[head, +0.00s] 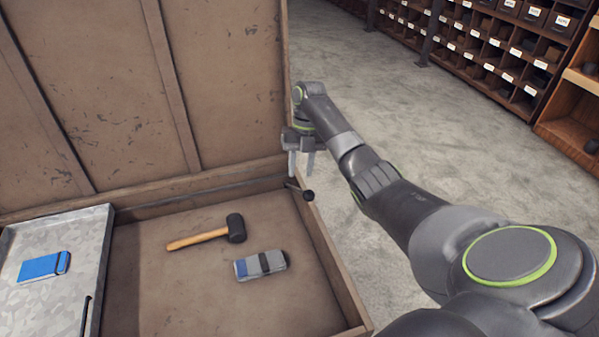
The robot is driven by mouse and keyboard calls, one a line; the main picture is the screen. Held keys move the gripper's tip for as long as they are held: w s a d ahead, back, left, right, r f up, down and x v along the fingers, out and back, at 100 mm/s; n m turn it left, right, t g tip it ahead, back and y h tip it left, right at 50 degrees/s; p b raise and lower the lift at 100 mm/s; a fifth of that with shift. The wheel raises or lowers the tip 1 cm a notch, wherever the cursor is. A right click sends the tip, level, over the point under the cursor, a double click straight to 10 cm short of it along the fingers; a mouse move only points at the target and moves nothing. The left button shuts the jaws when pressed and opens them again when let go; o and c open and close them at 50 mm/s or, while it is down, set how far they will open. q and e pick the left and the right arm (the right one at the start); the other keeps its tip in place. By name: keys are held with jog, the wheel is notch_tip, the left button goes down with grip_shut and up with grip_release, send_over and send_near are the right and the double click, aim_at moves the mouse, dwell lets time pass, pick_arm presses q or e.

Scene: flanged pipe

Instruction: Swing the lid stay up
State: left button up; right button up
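The lid stay shows at the back right corner of the open chest as a short dark rod with a round black knob (308,195). How far the rod runs along the chest's back edge is hard to tell. The chest lid (95,95) stands raised at the back left. My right gripper (301,172) points down just above the stay's knob end, near the lid's right edge. Its two fingers are apart with nothing visible between them, and it looks clear of the knob. My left gripper is not in view.
Inside the chest (335,265) lie a mallet (205,236) and a grey-blue case with a dark band (261,265). A metal tray (85,235) at left holds a blue notebook (43,266). Shelves of labelled bins (480,40) stand far back. The floor right of the chest is clear.

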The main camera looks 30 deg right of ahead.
jog(key=p+v, duration=0.7)
jog(key=v, duration=0.5)
jog(key=shift+r, duration=0.2)
